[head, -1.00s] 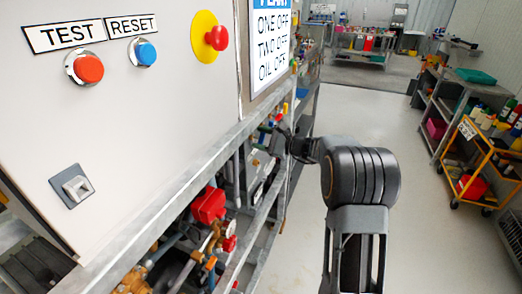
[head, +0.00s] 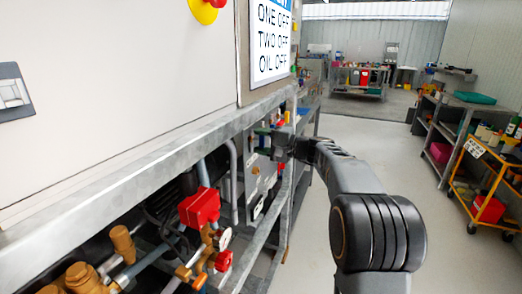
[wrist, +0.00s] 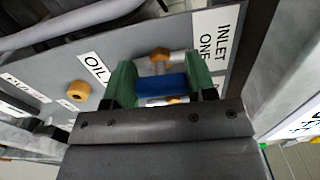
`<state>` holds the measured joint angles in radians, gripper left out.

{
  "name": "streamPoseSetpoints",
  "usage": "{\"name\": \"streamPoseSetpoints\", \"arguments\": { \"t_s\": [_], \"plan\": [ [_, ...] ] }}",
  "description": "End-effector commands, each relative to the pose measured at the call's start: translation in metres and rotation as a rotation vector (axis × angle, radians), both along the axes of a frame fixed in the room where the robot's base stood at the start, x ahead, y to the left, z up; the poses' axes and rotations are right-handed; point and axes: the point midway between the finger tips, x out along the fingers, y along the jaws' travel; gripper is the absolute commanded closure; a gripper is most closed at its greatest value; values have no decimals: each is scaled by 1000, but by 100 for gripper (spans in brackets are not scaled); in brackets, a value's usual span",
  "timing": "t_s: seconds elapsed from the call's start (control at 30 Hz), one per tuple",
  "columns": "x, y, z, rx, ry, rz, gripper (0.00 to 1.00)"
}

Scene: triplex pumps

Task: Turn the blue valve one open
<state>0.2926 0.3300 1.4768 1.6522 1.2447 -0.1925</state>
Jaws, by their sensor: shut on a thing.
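In the wrist view, a blue valve handle (wrist: 162,86) sits between the two green fingers of my gripper (wrist: 161,88), which is shut on it. The handle lies crosswise in the picture, in front of a grey panel with a label (wrist: 214,45) reading "INLET ONE". A brass-coloured fitting (wrist: 160,55) shows just behind the handle. In the head view, my gripper (head: 264,134) reaches in at the side of the metal frame; the handle is too small and covered to make out there.
A label (wrist: 95,67) reading "OIL" and a yellow-orange knob (wrist: 78,90) are left of my gripper. The frame's metal rail (head: 150,165) runs close by. Red-handled valves and brass pump parts (head: 85,280) are below it. The floor at right is clear up to a yellow trolley (head: 485,180).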

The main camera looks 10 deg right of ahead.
Motion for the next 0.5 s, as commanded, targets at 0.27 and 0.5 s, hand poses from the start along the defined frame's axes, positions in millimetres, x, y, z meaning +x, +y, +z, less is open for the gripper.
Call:
{"name": "streamPoseSetpoints", "arguments": {
  "t_s": [0.27, 0.5],
  "plan": [
    [0, 0, -1, -37, -53, 0, 73],
    [0, 0, 0, -45, -61, 0, 72]
  ]
}}
